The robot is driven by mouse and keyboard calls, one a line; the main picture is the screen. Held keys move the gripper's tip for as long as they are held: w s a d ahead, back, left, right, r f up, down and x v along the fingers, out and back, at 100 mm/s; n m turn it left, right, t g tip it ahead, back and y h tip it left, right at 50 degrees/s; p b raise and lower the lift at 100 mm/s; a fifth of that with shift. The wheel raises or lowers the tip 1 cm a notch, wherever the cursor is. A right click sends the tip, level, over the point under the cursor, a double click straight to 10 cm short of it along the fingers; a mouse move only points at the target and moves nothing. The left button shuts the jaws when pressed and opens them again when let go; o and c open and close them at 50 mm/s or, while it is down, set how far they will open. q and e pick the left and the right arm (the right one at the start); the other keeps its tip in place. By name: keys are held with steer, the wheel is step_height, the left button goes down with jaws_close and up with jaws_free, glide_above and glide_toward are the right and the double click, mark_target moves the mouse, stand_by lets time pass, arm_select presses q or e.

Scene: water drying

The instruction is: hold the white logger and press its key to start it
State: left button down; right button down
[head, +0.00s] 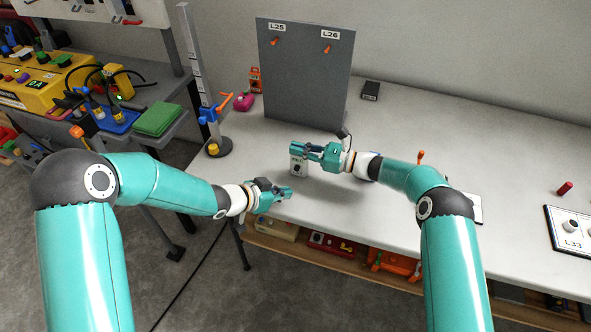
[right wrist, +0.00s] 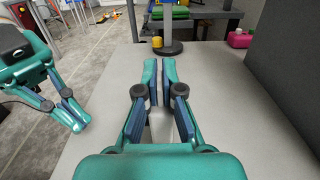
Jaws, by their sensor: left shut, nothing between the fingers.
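My right gripper (head: 299,149) reaches in from the right and is shut on the logger's upper part. In the right wrist view, a pale part of the logger (right wrist: 160,124) shows between the fingers (right wrist: 158,82); the rest is hidden. I cannot make out the key. My left gripper (head: 289,192) is shut and empty, below and in front of the logger, apart from it. It also shows at the left of the right wrist view (right wrist: 80,116).
A grey panel (head: 305,75) labelled L25 and L26 stands behind. A post on a round black base (head: 219,147) stands to the left, near a pink bottle (head: 244,101). The table's front edge runs under my left gripper.

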stand_by(0.3)
steer(key=c, duration=1.2)
jaws_free()
steer(key=shift+c, duration=0.2)
